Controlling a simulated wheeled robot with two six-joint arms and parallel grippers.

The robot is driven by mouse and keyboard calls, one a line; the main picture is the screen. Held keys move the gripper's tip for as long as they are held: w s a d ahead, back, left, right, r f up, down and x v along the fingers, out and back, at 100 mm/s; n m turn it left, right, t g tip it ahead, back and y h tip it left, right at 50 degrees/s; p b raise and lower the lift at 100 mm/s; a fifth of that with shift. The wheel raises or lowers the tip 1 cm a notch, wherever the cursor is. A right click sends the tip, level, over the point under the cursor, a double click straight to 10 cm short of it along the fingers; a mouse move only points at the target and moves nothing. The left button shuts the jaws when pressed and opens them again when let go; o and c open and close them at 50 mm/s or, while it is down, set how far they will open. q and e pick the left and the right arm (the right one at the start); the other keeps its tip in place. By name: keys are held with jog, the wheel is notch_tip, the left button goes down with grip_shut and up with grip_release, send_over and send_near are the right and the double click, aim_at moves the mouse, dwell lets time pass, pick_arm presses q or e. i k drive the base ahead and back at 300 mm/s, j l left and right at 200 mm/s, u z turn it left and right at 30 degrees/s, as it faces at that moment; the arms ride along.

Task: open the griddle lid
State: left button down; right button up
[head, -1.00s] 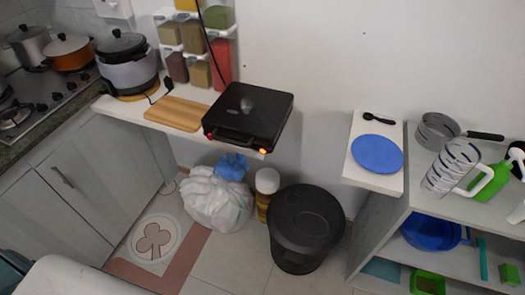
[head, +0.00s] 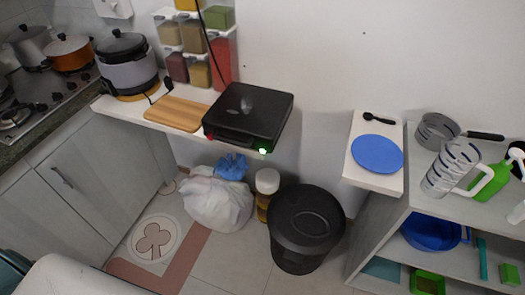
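The griddle (head: 248,114) is a black box-shaped appliance at the right end of the white wall shelf in the head view. Its lid (head: 250,103) is shut, lying flat over the base. A handle is on its front edge, with a red light at the left front corner and a green light (head: 263,151) at the right front corner. Neither of my grippers is in the head view, and nothing touches the griddle.
A wooden board (head: 177,114) and a rice cooker (head: 127,66) stand left of the griddle. Spice dispensers (head: 196,40) hang behind. A black bin (head: 305,228) and white bag (head: 217,203) are on the floor below. A blue plate (head: 377,154) lies on the right ledge.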

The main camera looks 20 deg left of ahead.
aim_at(247, 115)
jog(key=l+u, duration=0.1)
jog(key=u, duration=0.25)
jog(key=l+u, duration=0.1)
jog(key=u, duration=0.2)
